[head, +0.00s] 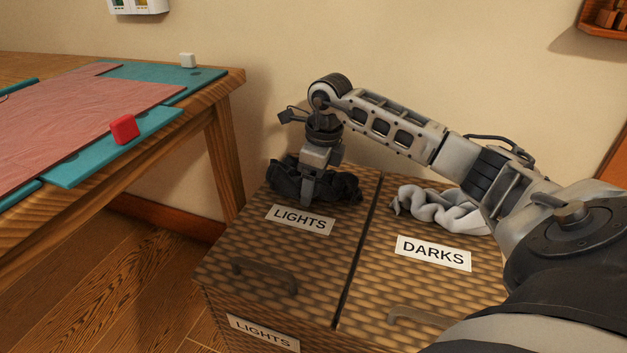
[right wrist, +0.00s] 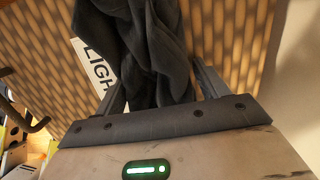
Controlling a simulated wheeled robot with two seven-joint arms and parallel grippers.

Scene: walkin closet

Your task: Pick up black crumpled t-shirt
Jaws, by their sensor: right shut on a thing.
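The black crumpled t-shirt (head: 342,188) lies on the left lid of the wicker hamper, behind the LIGHTS label. My right gripper (head: 308,195) points down over it and is shut on it. In the right wrist view the dark cloth (right wrist: 150,50) fills the space between the two fingers, with the lid and part of the label behind it. In the head view the gripper hides the middle of the shirt. My left gripper is not in view.
A white crumpled cloth (head: 440,207) lies on the lid marked DARKS (head: 433,253). Both hamper lids (head: 345,255) are closed. A wall is close behind.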

